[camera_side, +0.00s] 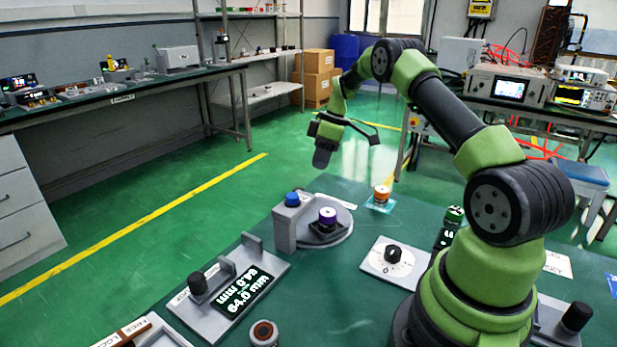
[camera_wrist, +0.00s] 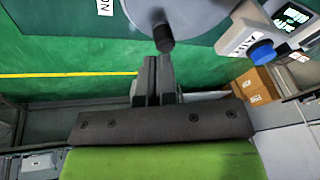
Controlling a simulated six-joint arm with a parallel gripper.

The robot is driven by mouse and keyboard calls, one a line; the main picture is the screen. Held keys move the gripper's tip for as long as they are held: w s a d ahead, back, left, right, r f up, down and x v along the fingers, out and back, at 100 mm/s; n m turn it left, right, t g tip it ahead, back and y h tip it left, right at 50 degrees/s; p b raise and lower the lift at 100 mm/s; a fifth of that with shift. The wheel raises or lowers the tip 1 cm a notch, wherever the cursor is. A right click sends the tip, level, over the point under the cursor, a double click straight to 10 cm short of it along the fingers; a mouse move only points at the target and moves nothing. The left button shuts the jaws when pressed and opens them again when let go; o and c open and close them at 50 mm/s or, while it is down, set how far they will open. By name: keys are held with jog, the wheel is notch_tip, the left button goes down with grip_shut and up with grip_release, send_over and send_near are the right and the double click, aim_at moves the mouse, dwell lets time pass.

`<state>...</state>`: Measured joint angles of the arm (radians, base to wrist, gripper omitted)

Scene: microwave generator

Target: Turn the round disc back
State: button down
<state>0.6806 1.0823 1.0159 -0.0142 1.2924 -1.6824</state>
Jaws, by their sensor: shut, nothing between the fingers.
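The round disc (camera_side: 340,234) is a flat grey plate on the green table in the side view. A purple-topped piece (camera_side: 327,216) with a dark base stands on it. A grey block with a blue button (camera_side: 292,199) stands at its left edge. In the wrist view, part of the disc (camera_wrist: 140,10) shows at the top edge, with a dark peg (camera_wrist: 163,38) near its rim. The block's blue button (camera_wrist: 262,52) is to the right. My gripper (camera_side: 322,160) is shut and empty, above and beyond the disc. Its fingers (camera_wrist: 153,62) appear just below the peg in the wrist view.
An orange-topped piece (camera_side: 381,193) on a clear pad stands behind the disc. A white dial plate (camera_side: 380,262) is to its right. A slide unit with a display (camera_side: 245,292) lies at front left. A round knob (camera_side: 264,332) is at the front edge. Space around my gripper is free.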

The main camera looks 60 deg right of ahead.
aim_at(301, 187)
jog(key=s+d+m+t, duration=0.4)
jog(key=s+d+m, duration=0.15)
jog(key=m, duration=0.25)
jog(key=shift+m+y, duration=0.3)
jog(key=x, duration=0.6)
jog(key=w+x, duration=0.1)
jog(key=x, duration=0.2)
jog(key=shift+w+r, duration=0.1)
jog(key=shift+w, duration=0.15)
jog(key=shift+w+a+r, duration=0.1)
jog(key=shift+w+a, duration=0.1)
jog(key=shift+a, duration=0.35)
jog(key=shift+w+a, duration=0.25)
jog(key=shift+a, duration=0.3)
jog(key=shift+w+a, duration=0.25)
jog(key=shift+a, duration=0.4)
jog(key=shift+w+a+n+y, duration=0.2)
jog(key=shift+w+n+y, duration=0.2)
jog(key=shift+n, duration=0.3)
jog(key=shift+w+a, duration=0.55)
jog(key=shift+a, duration=0.2)
jog(key=shift+d, duration=0.1)
